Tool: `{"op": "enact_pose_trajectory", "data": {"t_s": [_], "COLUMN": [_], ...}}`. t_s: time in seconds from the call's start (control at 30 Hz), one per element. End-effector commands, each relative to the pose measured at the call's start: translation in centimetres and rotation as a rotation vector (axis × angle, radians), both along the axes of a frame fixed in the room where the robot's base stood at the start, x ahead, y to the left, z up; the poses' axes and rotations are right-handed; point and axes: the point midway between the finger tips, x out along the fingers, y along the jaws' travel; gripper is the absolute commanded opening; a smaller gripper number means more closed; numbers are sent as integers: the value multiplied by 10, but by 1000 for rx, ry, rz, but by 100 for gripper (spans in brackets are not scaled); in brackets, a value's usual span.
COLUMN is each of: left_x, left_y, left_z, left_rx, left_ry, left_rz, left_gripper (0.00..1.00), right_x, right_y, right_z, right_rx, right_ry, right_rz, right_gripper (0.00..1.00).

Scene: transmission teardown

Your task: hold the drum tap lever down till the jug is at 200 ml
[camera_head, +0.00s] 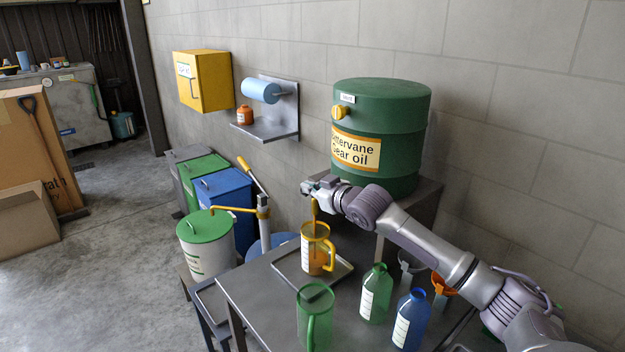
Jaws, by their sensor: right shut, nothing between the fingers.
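The green drum (376,122) labelled gear oil stands on a stand against the wall. My right gripper (309,187) is shut at the drum's front, where the tap is; it hides the tap and lever, so contact cannot be made out. An amber stream (315,207) runs down below the gripper into the clear jug (319,245). The jug has a yellow handle and a white scale strip, and stands upright on a tray (341,272). Amber oil shows in its lower part; the scale is too small to read. My left gripper is not in view.
A green jug (316,318), a green bottle (376,294) and a blue bottle (410,320) stand on the table (256,290) in front. A white pail with a green lid (205,245) and a hand pump (263,212) are to the left. Funnels hang at right.

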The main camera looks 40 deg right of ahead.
Motion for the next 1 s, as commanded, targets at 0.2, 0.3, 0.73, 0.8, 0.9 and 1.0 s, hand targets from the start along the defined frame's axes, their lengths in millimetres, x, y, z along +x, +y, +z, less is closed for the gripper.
{"op": "enact_pose_trajectory", "data": {"t_s": [0.2, 0.3, 0.73, 0.8, 0.9, 1.0], "left_x": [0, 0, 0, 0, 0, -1], "left_y": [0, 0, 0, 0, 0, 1], "left_z": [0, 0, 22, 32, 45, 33], "left_rx": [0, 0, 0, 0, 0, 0], "left_ry": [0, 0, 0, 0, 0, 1], "left_rz": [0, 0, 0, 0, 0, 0], "left_gripper": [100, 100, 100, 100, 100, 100], "right_x": [0, 0, 2, 3, 4, -7], "right_y": [-1, -1, 1, 2, 2, 1], "right_z": [-2, -2, 20, 29, 42, 36], "right_rx": [0, 0, 0, 0, 0, -5], "right_ry": [5, 5, 4, 4, 2, 3], "right_rz": [-1, -1, -2, -2, -3, -3], "right_gripper": [0, 0, 0, 0, 0, 0]}}
